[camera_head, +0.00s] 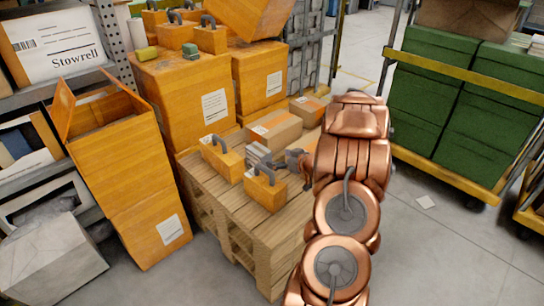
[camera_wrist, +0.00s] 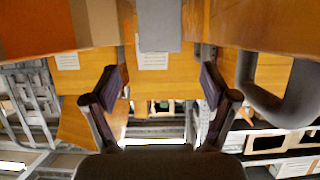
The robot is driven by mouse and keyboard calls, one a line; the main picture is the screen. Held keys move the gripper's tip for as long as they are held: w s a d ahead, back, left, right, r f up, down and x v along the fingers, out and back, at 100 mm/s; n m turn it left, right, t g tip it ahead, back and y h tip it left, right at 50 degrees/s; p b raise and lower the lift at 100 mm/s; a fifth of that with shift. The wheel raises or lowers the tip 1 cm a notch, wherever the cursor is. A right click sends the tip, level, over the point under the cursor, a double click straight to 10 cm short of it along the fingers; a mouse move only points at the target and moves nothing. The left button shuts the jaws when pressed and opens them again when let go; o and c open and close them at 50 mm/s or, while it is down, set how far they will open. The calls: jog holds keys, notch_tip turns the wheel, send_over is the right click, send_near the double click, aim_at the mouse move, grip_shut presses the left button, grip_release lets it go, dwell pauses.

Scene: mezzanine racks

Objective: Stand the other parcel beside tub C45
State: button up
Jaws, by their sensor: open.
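A brown cardboard parcel (camera_head: 275,131) with orange tape lies on the wooden pallet (camera_head: 270,235). A second, smaller parcel (camera_head: 307,109) lies behind it. My gripper (camera_head: 280,160) is low over the pallet, between the nearer parcel and an orange block with a grey handle (camera_head: 265,190). In the wrist view my gripper (camera_wrist: 163,80) is open and empty. A grey slab (camera_wrist: 160,25) lies ahead of the jaws, with a parcel (camera_wrist: 100,20) on the left and a grey handle (camera_wrist: 285,98) on the right. I cannot read which tub is C45.
Large orange boxes (camera_head: 183,98) stand at the pallet's back, with handled blocks on top. A second handled block (camera_head: 222,158) is at the pallet's left. An open orange box stack (camera_head: 120,160) and a rack stand left. Green crates (camera_head: 440,90) on a yellow cart stand right.

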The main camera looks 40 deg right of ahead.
jog(key=shift+o, duration=0.4)
jog(key=shift+s+r, duration=0.1)
jog(key=shift+s, duration=0.35)
jog(key=b, duration=0.3)
jog(key=f+t+b, duration=0.1)
jog(key=b, duration=0.2)
jog(key=f+b, duration=0.1)
jog(key=b, duration=0.2)
jog(key=shift+w+d+t, duration=0.3)
jog(key=shift+d+t, duration=0.05)
jog(key=shift+t, duration=0.05)
jog(key=shift+b, duration=0.35)
